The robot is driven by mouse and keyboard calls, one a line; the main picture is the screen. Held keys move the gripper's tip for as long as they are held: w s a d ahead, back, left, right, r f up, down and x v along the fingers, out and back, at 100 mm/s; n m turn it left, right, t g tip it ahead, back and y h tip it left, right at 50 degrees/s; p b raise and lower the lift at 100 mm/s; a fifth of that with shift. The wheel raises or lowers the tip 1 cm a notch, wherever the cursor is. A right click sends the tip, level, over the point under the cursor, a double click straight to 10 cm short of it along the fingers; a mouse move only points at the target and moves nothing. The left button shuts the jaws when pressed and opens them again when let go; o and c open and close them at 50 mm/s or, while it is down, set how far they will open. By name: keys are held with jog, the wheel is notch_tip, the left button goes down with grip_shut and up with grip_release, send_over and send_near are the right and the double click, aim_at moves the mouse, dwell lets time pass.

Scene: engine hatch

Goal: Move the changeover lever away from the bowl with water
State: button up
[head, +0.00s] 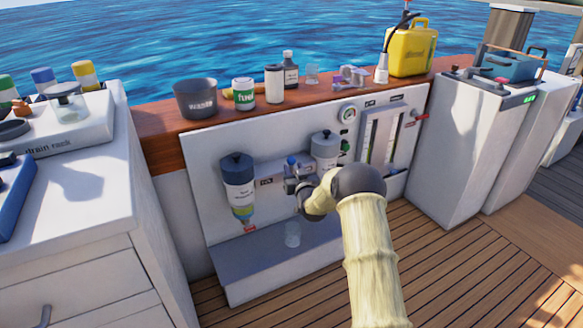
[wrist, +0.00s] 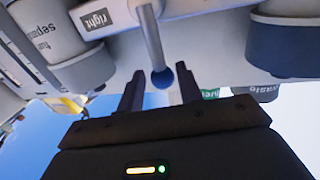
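The changeover lever (wrist: 150,35) is a thin metal rod with a dark blue ball knob, seen in the wrist view. The knob also shows in the head view (head: 291,160), between two filter housings. The left housing (head: 238,172) has a clear bowl (head: 243,213) below it, with yellowish and bluish layers and a red drain. The right housing (head: 325,146) stands behind my arm, which hides its bowl. My gripper (wrist: 160,88) is open, with its fingers either side of the knob and a gap visible. A "right" label (wrist: 97,20) sits beside the lever.
A clear cup (head: 292,233) stands on the ledge below. A pot (head: 195,98), cans, bottles and a yellow jug (head: 410,47) line the wooden shelf above. A gauge (head: 348,114) is on the panel. White cabinets flank the panel.

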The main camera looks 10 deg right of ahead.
aim_at(292, 165)
jog(key=shift+w+a+b, duration=0.15)
jog(key=shift+w+b, duration=0.05)
jog(key=shift+w, duration=0.7)
jog(key=shift+w+a+b, duration=0.1)
jog(key=shift+w+b, duration=0.1)
jog(key=shift+w, duration=0.7)
grip_shut()
